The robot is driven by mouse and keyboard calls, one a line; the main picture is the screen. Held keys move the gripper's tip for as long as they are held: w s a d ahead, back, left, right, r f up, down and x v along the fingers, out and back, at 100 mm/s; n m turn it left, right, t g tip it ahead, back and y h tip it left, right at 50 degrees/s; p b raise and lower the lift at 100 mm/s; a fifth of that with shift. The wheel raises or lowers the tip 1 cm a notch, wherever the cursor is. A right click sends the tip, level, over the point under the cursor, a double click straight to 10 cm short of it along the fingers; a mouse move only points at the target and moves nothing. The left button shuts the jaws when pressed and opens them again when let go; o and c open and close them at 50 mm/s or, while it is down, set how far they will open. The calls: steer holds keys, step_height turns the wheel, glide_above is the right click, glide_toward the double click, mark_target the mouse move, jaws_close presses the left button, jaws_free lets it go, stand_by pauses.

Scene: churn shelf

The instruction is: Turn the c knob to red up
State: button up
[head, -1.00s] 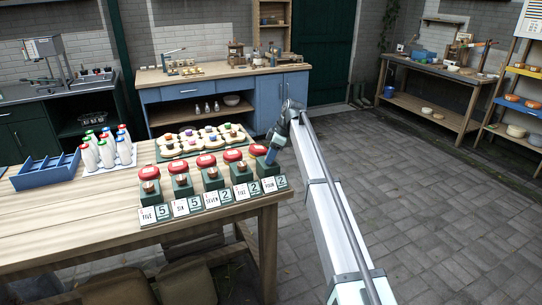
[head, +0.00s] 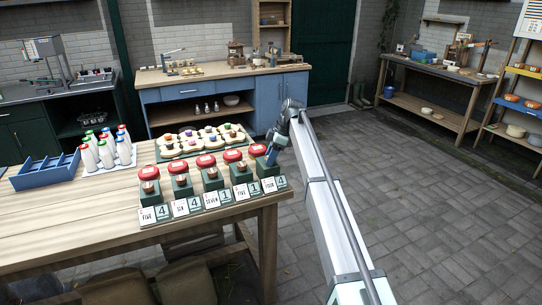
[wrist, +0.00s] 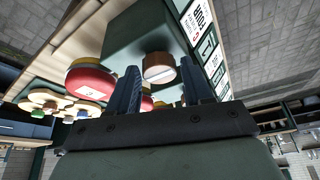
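A row of green units with red domes stands at the table's front edge, each with a brass knob, a word card and a number card. My gripper (head: 270,158) is at the rightmost unit (head: 256,168), whose card reads FOUR (head: 268,185). It hides that unit's knob in the head view. In the wrist view the brown knob (wrist: 158,68), with a pale line across its face, lies between my two open fingers. A gap shows on each side; contact is not clear. The FOUR card (wrist: 201,16) bears a small red mark, perhaps a letter C.
The wooden table (head: 100,212) also holds a blue crate (head: 47,171), several white bottles (head: 106,150) with coloured caps and a tray of coloured pieces (head: 200,141). Similar units stand close to the left of my gripper. The floor to the right is clear.

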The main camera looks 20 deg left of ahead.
steer(key=shift+o, duration=1.1)
steer(key=shift+r, duration=0.1)
steer(key=v, duration=1.3)
steer(key=shift+d+r, duration=0.25)
